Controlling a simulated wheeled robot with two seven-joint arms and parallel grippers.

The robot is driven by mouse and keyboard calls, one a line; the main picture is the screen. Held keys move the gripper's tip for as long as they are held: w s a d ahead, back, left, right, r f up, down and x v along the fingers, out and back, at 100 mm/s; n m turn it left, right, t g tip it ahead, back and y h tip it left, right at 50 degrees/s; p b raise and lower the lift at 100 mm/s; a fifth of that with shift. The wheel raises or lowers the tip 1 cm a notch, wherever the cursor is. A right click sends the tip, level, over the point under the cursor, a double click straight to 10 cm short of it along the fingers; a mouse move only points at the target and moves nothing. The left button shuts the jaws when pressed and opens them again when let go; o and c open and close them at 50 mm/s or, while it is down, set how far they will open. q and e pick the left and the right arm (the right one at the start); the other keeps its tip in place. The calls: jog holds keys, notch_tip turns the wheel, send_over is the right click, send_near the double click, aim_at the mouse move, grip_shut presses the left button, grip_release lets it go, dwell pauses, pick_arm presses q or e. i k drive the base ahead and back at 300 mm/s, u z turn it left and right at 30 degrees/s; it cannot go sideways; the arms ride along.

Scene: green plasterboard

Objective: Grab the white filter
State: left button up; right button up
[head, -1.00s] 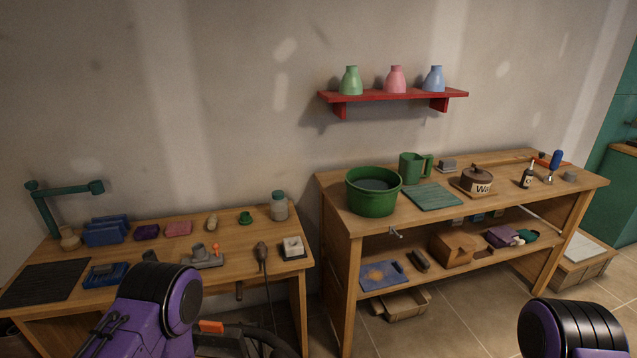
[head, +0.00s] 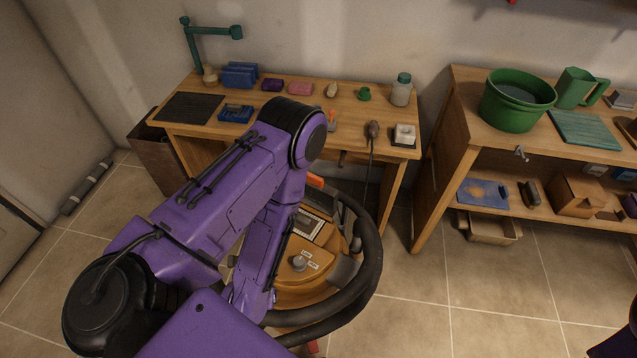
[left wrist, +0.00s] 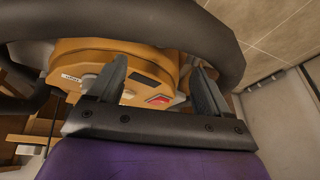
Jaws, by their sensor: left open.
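A small white block (head: 404,132) on a dark square base sits at the right front corner of the left wooden table; it may be the white filter, though it is too small to be sure. My left arm is folded low in front of this table, and its gripper is hidden in the head view. In the left wrist view my left gripper (left wrist: 160,88) is open, with nothing between its fingers. It is well apart from the white block. My right gripper is not in view.
The left table (head: 345,112) also holds a corded tool (head: 373,130), a jar (head: 401,90), a green part (head: 364,94), a blue rack (head: 240,75) and a dark mat (head: 189,107). A wooden bench (head: 462,92) with a green tub (head: 516,102) stands to its right.

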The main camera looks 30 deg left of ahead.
aim_at(308, 226)
jog(key=z, duration=1.15)
jog(key=k, duration=1.4)
jog(key=u, duration=1.1)
jog(key=i, duration=0.5)
jog(key=u, duration=0.05)
